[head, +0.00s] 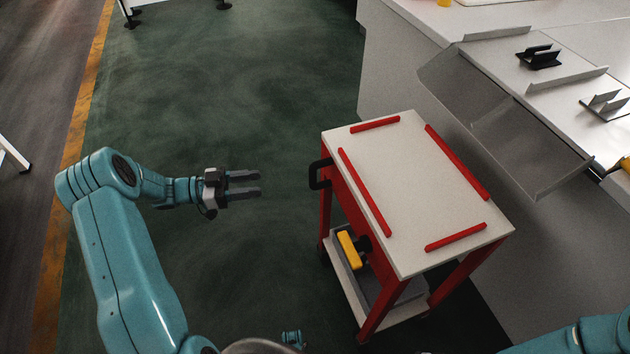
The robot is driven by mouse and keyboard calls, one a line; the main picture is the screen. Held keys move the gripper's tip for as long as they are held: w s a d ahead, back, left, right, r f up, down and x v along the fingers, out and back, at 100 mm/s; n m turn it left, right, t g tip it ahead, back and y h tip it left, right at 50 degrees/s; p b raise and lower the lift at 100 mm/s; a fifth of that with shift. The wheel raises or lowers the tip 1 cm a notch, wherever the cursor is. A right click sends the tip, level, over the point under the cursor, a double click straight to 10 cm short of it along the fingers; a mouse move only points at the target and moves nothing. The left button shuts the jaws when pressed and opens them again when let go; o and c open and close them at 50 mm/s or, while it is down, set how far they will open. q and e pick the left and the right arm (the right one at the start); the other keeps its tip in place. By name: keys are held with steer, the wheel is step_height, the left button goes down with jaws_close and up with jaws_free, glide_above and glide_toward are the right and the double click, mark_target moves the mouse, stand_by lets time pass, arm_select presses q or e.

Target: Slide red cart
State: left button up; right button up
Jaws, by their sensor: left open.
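The red cart (440,190) stands to the right of centre, with a pale top edged by red strips and red legs. A black handle (318,174) sticks out from its left side. A yellow object (349,250) shows below the top, at the cart's left side. My left gripper (258,184) is open and empty, pointing right, a short gap to the left of the black handle and not touching it. My right arm shows only in part at the lower right corner; its gripper is out of view.
A white counter (400,55) stands behind and right of the cart, with a grey metal tray (500,120) jutting from it close to the cart. Black holders (539,57) sit on the counter. The green floor (230,90) left of the cart is clear, bounded by a yellow line (75,135).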

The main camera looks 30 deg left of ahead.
mark_target(313, 177)
arm_select(q)
steer(key=x, duration=1.5)
steer(key=shift+w+d+f+b, duration=0.15)
steer(key=shift+w+d+b, duration=0.15)
steer(key=shift+c, duration=0.2)
jaws_close()
